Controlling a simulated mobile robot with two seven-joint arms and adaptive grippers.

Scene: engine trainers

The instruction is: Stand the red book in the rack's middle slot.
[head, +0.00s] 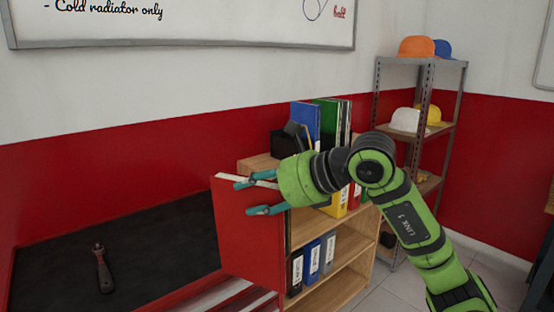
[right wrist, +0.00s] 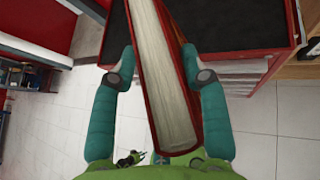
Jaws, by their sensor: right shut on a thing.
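The red book (head: 243,237) is upright at the left end of the wooden shelf unit, its pale page edge on top. My right gripper (head: 247,197) is shut on it near its upper part. In the right wrist view the book (right wrist: 162,90) stands between the two teal fingers, slightly tilted, with its pages facing the camera. A dark holder (head: 284,144) stands on the shelf unit beside a blue book (head: 306,118) and green books (head: 327,115). I cannot tell whether it is the rack, and no middle slot is visible; my arm hides part of this area. My left gripper is not in view.
The wooden shelf unit (head: 335,287) holds several binders on its lower shelf. A red cabinet with a black top (head: 150,245) stands at left, with a dark-handled tool (head: 103,268) on it. A metal shelf with hats (head: 418,46) stands behind at right.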

